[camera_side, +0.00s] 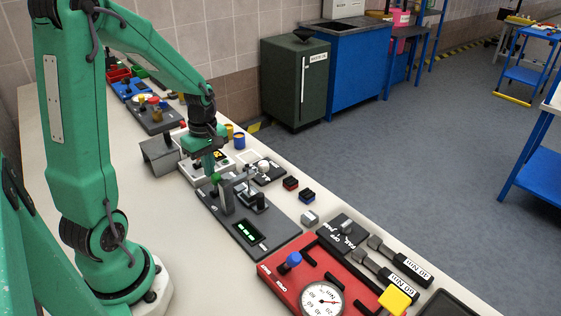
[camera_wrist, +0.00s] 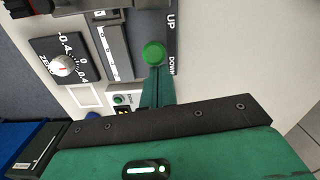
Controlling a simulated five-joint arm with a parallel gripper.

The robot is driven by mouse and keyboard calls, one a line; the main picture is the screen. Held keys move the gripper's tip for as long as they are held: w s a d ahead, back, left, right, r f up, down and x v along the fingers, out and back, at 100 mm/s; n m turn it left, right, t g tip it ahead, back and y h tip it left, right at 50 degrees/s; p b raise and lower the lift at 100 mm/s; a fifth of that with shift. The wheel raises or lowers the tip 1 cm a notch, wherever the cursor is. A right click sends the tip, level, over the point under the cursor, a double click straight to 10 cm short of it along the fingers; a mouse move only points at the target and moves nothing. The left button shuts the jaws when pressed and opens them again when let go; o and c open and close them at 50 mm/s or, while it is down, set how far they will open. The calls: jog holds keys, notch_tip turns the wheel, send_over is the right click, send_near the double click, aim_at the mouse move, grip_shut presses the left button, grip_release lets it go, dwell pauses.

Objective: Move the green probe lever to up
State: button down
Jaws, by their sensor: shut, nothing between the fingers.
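The green round knob of the probe lever shows in the wrist view (camera_wrist: 154,53), beside a dark strip lettered UP and DOWN; it lies nearer the DOWN lettering. My gripper (camera_side: 210,170) is low over that end of the base, close to the knob. In the wrist view my shut fingers (camera_wrist: 157,82) point at the knob, their tips right at its edge. I cannot tell whether they touch it.
A zero dial (camera_wrist: 65,68) and a metal scale (camera_wrist: 112,60) lie left of the knob. The base carries a green-lit display (camera_side: 247,233). A red panel with a round gauge (camera_side: 321,300) stands in front. A grey bracket (camera_side: 159,153) stands left of my gripper.

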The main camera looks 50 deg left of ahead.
aim_at(215, 178)
jog(key=shift+d, duration=1)
jog(key=shift+s+d+f, duration=0.15)
jog(key=shift+d+f, duration=0.15)
jog(key=shift+d, duration=0.35)
jog(key=shift+w+d+r, duration=0.15)
jog(key=shift+d+r, duration=0.7)
jog(key=shift+r, duration=0.45)
jog(key=shift+w+d+r, duration=0.15)
jog(key=shift+d+r, duration=0.7)
jog(key=shift+r, duration=0.45)
jog(key=shift+w+d+r, duration=0.15)
jog(key=shift+d+r, duration=0.7)
jog(key=shift+r, duration=0.45)
jog(key=s+d+r+m+t, duration=0.3)
jog(key=r+m, duration=0.1)
jog(key=m, duration=0.6)
jog(key=s+d+r+m+t, duration=0.2)
jog(key=s+d+r+m, duration=0.2)
jog(key=m, duration=0.5)
jog(key=shift+s+d+r+m+t, duration=0.3)
jog(key=shift+r+m+t, duration=0.1)
jog(key=shift+r, duration=0.15)
